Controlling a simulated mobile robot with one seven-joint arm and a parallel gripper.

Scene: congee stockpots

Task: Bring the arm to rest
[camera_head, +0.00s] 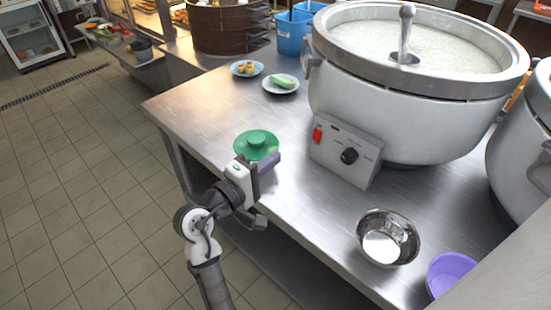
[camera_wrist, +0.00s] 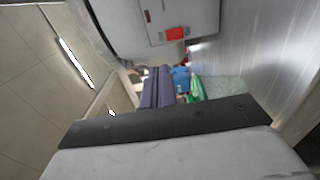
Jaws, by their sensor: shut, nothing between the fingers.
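My arm reaches up from the bottom of the head view and is bent at the wrist.
The steel counter (camera_head: 200,105) holds a large congee pot (camera_head: 430,115) with a control box, a metal bowl (camera_head: 388,238), a purple bowl (camera_head: 449,273) and two small plates of food (camera_head: 247,68) (camera_head: 281,84). Open tiled floor (camera_head: 80,190) lies left of the counter.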

